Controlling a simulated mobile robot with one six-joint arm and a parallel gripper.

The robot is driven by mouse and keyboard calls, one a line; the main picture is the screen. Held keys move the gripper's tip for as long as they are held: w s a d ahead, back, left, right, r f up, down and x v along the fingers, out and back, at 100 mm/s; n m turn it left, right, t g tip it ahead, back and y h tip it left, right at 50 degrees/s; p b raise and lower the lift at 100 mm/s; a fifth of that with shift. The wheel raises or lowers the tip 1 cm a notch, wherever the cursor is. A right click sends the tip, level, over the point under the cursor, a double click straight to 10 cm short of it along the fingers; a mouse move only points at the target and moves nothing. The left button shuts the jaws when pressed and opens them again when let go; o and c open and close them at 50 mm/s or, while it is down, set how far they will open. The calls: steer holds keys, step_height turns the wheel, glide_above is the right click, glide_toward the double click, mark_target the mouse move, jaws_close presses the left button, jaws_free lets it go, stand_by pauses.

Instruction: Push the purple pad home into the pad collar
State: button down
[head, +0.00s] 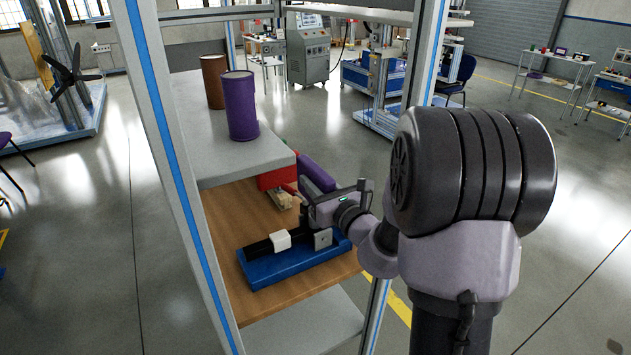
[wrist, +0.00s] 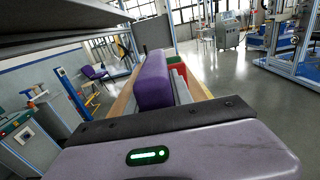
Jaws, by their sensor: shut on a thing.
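The purple pad (head: 316,174) is a long rounded block. In the wrist view the pad (wrist: 153,82) stands out in front of my wrist, with a grey finger along its right side. My gripper (head: 316,196) is shut on it, above the wooden shelf; the wrist housing hides the grip itself. A blue base (head: 270,268) lies on that shelf, in front of my gripper, carrying a black bar (head: 259,247) with a white block (head: 281,239) around it. The white block may be the pad collar; I cannot tell. The pad is apart from this block.
A red bin (head: 277,178) stands behind the gripper, with small wooden pieces beside it. A grey upper shelf (head: 215,145) holds a purple cylinder (head: 240,106) and a brown one (head: 214,82). Frame posts (head: 160,110) stand close to my arm.

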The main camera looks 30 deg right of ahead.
steer(key=shift+f+b, duration=0.45)
steer(key=shift+f, duration=0.1)
steer(key=c, duration=1)
jaws_free()
steer(key=shift+c, duration=0.2)
